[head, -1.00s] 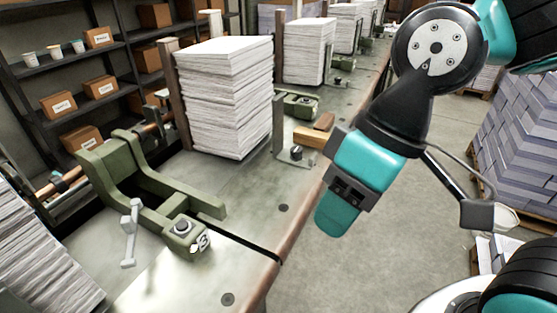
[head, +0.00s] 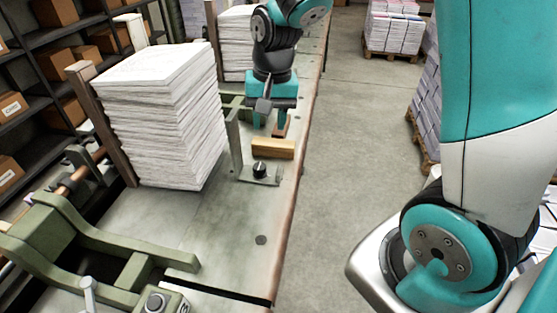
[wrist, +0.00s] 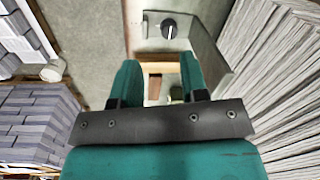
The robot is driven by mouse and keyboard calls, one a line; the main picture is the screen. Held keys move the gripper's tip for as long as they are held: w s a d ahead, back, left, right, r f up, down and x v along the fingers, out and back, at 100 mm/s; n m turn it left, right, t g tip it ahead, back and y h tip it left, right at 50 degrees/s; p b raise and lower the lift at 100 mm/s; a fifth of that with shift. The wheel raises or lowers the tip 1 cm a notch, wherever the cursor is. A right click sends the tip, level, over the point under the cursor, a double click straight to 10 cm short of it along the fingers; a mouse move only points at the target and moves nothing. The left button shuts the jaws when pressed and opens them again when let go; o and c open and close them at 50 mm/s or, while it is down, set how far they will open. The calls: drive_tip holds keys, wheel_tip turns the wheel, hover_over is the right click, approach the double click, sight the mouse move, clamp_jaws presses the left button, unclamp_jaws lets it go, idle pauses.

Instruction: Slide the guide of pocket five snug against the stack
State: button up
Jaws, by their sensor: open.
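A tall stack of white paper (head: 165,115) stands on the bench against a brown upright post; it also shows at the right of the wrist view (wrist: 270,75). Beside its right face is a metal guide (head: 236,148), an upright plate on a flat base with a dark knob (head: 260,169). I cannot read a pocket number on it. In the wrist view the guide's plate (wrist: 207,42) is near the stack. My gripper (head: 269,122) is open just beyond the guide, fingers pointing down. In the wrist view my fingers (wrist: 158,72) are apart, and the guide lies ahead of them.
A tan wooden block (head: 273,149) lies by the guide at the bench edge, with a reddish-brown piece behind it. A green casting (head: 60,225) stands nearer. Another paper stack (head: 238,45) is farther along. The floor aisle (head: 340,150) is clear on the right.

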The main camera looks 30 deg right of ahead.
sight(279, 170)
drive_tip(key=w+d+f+m+h, duration=0.1)
drive_tip(key=w+d+f+m, duration=0.2)
drive_tip(key=d, duration=0.2)
wheel_tip(279, 170, down, 17)
drive_tip(key=p, duration=0.5)
drive_tip(key=shift+w+a, duration=0.15)
drive_tip(key=shift+c, duration=0.4)
clamp_jaws()
